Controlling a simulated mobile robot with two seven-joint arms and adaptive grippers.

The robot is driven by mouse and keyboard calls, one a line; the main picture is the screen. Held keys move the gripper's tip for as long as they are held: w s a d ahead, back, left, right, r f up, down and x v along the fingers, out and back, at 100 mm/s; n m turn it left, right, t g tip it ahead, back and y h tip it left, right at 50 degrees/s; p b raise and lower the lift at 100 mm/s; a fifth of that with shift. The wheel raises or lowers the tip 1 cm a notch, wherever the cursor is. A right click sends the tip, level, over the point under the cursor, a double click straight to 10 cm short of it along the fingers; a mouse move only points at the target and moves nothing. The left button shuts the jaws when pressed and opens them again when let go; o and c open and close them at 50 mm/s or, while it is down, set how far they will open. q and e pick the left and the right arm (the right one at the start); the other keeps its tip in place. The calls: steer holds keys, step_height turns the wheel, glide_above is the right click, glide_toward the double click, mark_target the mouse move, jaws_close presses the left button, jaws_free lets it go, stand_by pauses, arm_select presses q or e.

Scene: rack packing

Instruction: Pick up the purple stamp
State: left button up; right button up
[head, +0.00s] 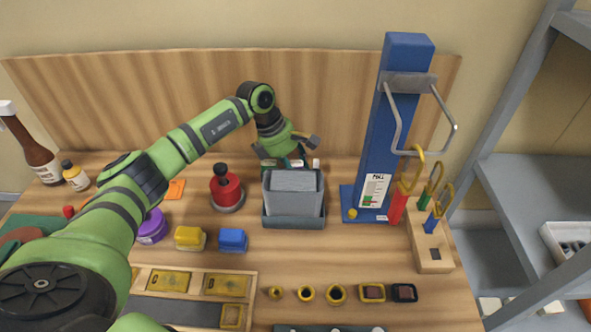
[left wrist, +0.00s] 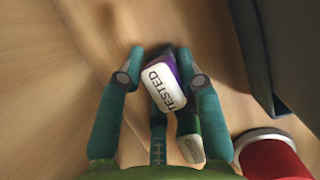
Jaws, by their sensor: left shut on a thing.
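The purple stamp (left wrist: 168,82) has a white top labelled TESTED and sits between the teal fingers of my left gripper (left wrist: 162,62) in the left wrist view. The gripper is shut on it, and the stamp looks tilted. A green stamp with a white top (left wrist: 190,143) is close beside it, nearer the palm. In the head view my left gripper (head: 291,160) is low behind the grey card box (head: 293,222), which partly hides the fingers and the stamp. My right gripper is not in view.
A red round object with a black knob (head: 226,187) stands left of the box. The blue press (head: 398,120) with its metal handle rises at the right. Yellow (head: 189,239) and blue (head: 233,241) blocks lie in front. A wooden panel (head: 330,95) stands behind.

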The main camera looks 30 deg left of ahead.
mark_target(296, 160)
arm_select(q)
steer(key=shift+w+r, duration=0.1)
steer(key=shift+r, duration=0.45)
step_height(296, 160, up, 8)
steer(key=b, duration=0.2)
steer(key=shift+f+b, duration=0.15)
steer(key=shift+b, duration=0.2)
steer(key=shift+r, duration=0.6)
steer(key=o, duration=0.5)
steer(key=c, duration=0.4)
steer(key=shift+o, duration=1.2)
steer(key=shift+c, duration=0.5)
